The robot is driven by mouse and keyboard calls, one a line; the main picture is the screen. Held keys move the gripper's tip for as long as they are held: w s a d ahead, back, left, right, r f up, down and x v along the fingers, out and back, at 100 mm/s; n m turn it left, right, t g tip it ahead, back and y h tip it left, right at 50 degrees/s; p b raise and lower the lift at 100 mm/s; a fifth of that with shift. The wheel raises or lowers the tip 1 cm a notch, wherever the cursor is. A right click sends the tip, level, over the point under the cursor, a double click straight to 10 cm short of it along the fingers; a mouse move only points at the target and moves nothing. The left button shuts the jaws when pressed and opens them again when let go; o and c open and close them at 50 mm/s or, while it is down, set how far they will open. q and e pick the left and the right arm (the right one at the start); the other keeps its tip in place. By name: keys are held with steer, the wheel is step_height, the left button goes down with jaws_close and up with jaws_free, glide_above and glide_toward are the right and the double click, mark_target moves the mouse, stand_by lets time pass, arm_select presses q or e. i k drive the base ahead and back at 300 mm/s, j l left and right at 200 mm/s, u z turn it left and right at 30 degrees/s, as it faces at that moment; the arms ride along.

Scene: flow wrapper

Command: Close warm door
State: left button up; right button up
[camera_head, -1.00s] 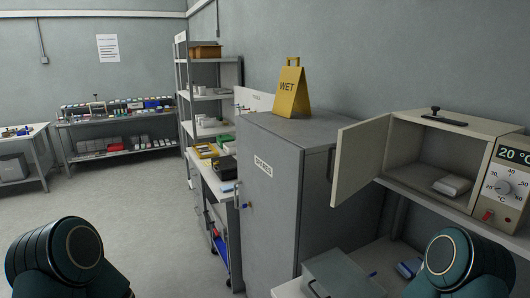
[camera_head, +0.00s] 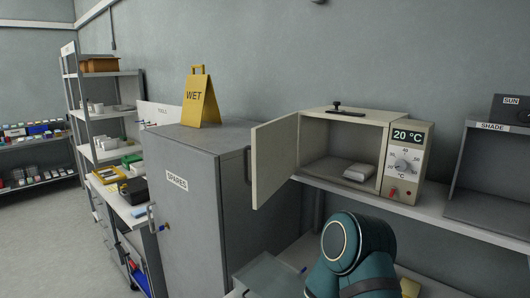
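The warm box (camera_head: 345,114) is a beige cabinet on a wall shelf, right of the middle. Its door (camera_head: 274,160) is hinged at the left and stands wide open, swung out toward me. A pale block (camera_head: 358,172) lies inside on the box floor. A control panel (camera_head: 406,163) on the box's right side reads 20 °C and has a dial and a red switch. A teal link of one of my arms shows at the bottom, below the box. Neither gripper is in view.
A grey SPARES cabinet (camera_head: 184,190) with a yellow WET sign (camera_head: 201,97) on top stands left of the door, close to it. The SHADE compartment (camera_head: 488,170) is at the right on the shelf (camera_head: 425,208). Open floor shows at the lower left.

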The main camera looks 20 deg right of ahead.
mark_target(273, 147)
steer(key=i+j, duration=0.3)
steer(key=j, duration=0.15)
steer(key=i+j, duration=0.3)
steer(key=j, duration=0.15)
steer(key=i+j, duration=0.25)
steer(key=j, duration=0.2)
steer(key=i+j, duration=0.3)
steer(key=j, duration=0.15)
steer(key=z, duration=0.4)
steer(key=j+z, duration=0.1)
steer(key=z, duration=0.75)
steer(key=j+z, duration=0.15)
steer(key=z, duration=0.7)
steer(key=i+j, duration=0.05)
